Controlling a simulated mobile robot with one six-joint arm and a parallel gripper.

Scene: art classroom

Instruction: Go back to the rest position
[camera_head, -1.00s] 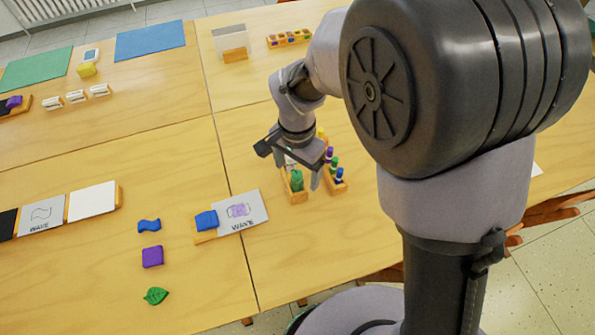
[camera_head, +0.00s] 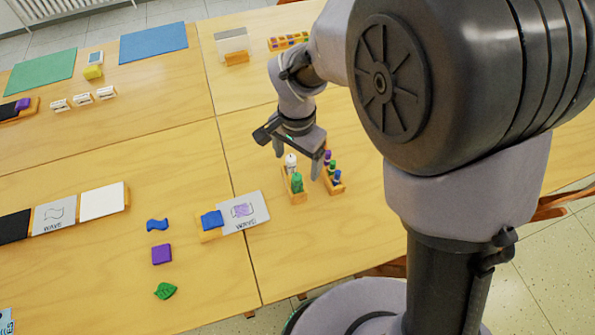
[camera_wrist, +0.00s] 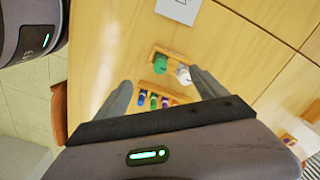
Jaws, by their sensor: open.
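My gripper (camera_head: 296,168) is open and empty. It hangs above a small wooden holder (camera_head: 297,197) with a green piece (camera_head: 297,183) and a white piece (camera_head: 290,162) standing in it. In the wrist view my gripper (camera_wrist: 163,92) has its fingers spread wide, and the holder with the green piece (camera_wrist: 160,64) and the white piece (camera_wrist: 184,74) lies beyond them. A second wooden holder (camera_head: 337,189) with purple, green and blue pieces stands just right of the first; several of its pieces show between the fingers in the wrist view.
A blue block on a wooden stand (camera_head: 207,237) sits beside a picture card (camera_head: 243,212). A blue wave (camera_head: 157,225), a purple square (camera_head: 162,254) and a green leaf (camera_head: 166,291) lie loose. Blue (camera_head: 153,42) and green (camera_head: 41,72) mats lie at the back.

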